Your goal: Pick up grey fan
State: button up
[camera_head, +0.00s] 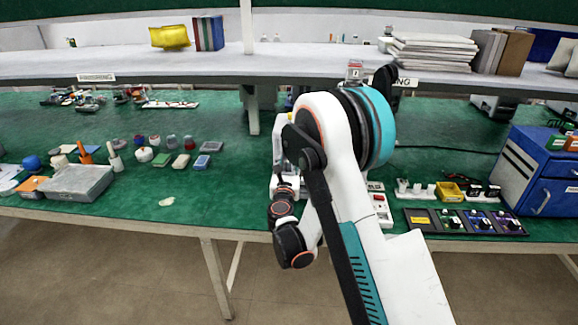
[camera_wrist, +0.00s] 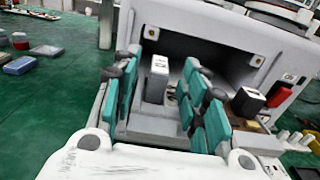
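My gripper (camera_wrist: 162,64) has teal pads on both sides of this block. The pads are apart, with gaps beside the block, so the gripper is open. The block's lower part is partly hidden. In the head view my arm covers most of the gripper and the block.
A dark block (camera_wrist: 248,101) and a red piece (camera_wrist: 280,93) are just right of my gripper. The housing's walls are close around it. In the head view, a grey box (camera_head: 78,182) is at left and a blue cabinet (camera_head: 540,170) at right.

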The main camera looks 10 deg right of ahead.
aim_at(289, 157)
jog(key=shift+b+x, duration=0.55)
jog(key=shift+x, duration=1.85)
jog(key=shift+a+r, duration=0.1)
grip_shut()
